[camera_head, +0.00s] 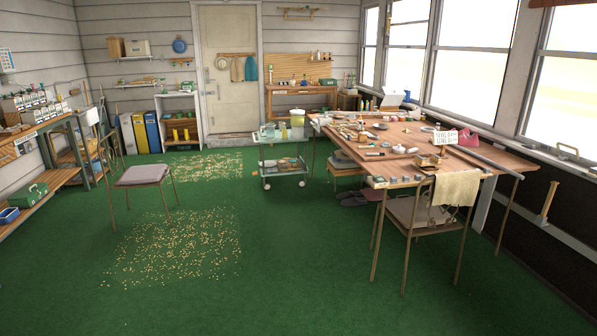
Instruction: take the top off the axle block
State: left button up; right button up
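A wooden table (400,137) on the right is crowded with small items. A small brown block-like object (427,160) stands near the table's front edge, by the chair with the cloth. It may be the axle block, but it is too small to tell, and I cannot make out a separate top on it. Neither of my grippers is in view.
A chair with a draped cloth (456,188) stands at the table's front. Another chair (141,175) stands left of centre. A wheeled cart (283,161) is left of the table. The green floor (270,260) is open, with scattered yellowish bits.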

aim_at(361, 138)
jog(key=i+l, duration=0.4)
jog(key=i+l+z, duration=0.1)
jog(key=i+l, duration=0.3)
jog(key=i, duration=0.2)
jog(key=i+l, duration=0.35)
jog(key=i, duration=0.15)
jog(key=i+l+z, duration=0.1)
jog(key=i+l, duration=0.6)
jog(key=i, duration=0.3)
jog(key=i+l+z, duration=0.1)
jog(key=i+l, duration=0.2)
jog(key=i, duration=0.2)
